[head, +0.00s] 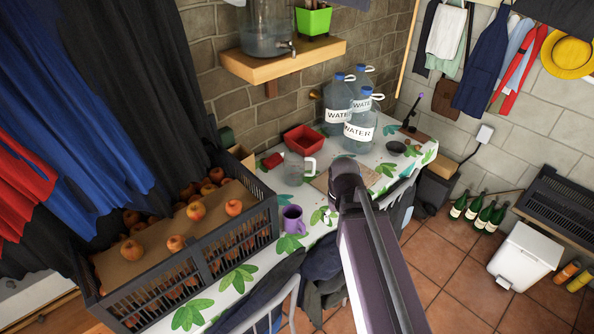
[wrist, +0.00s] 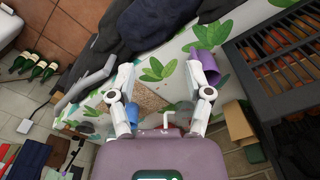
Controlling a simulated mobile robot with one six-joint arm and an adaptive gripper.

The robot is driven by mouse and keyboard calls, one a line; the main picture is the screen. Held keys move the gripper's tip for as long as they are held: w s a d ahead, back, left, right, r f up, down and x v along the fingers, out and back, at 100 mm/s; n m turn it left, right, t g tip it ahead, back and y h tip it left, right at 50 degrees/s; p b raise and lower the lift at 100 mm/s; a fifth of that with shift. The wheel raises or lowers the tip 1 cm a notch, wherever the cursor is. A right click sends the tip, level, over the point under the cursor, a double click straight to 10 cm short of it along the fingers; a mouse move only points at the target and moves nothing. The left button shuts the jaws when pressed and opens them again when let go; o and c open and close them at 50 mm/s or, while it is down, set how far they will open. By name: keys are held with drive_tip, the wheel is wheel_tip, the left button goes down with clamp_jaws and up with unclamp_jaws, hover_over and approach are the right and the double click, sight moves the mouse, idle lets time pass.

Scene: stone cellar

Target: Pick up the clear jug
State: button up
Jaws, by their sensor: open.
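The clear jug (head: 294,169) stands upright on the leaf-patterned table, its pale handle on the right. In the wrist view the jug (wrist: 178,119) shows low between the finger bases, its white handle visible and its lower part hidden by my gripper body. My gripper (wrist: 163,60) is open, with two white fingers spread apart and nothing between the tips. In the head view my arm reaches over the table to the right of the jug, and it mostly hides the gripper. The gripper appears apart from the jug.
A purple mug (head: 292,219) stands in front of the jug; it is close to the right finger in the wrist view (wrist: 214,68). A red tray (head: 304,139) is behind the jug. Several large water bottles (head: 360,131) stand to the right. A black crate of apples (head: 262,202) is at left.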

sight(314, 164)
drive_tip(key=w+f+t+b, duration=0.2)
drive_tip(key=w+b, duration=0.1)
drive_tip(key=w, duration=1.6)
drive_tip(key=w+f+t+b, duration=0.2)
drive_tip(key=w+f+b, duration=0.1)
drive_tip(key=w, duration=1.6)
drive_tip(key=shift+f+n, duration=0.15)
drive_tip(key=shift+n, duration=0.15)
drive_tip(key=shift+f+b, duration=0.1)
drive_tip(key=shift+b, duration=0.2)
drive_tip(key=b+x, duration=0.7)
drive_tip(key=x, duration=0.1)
drive_tip(key=shift+w, duration=0.15)
drive_tip(key=shift+f+b, duration=0.1)
drive_tip(key=shift+b, duration=0.25)
drive_tip(key=shift+b+x, duration=2.45)
drive_tip(key=shift+x, duration=0.25)
drive_tip(key=shift+w+a, duration=0.1)
clamp_jaws()
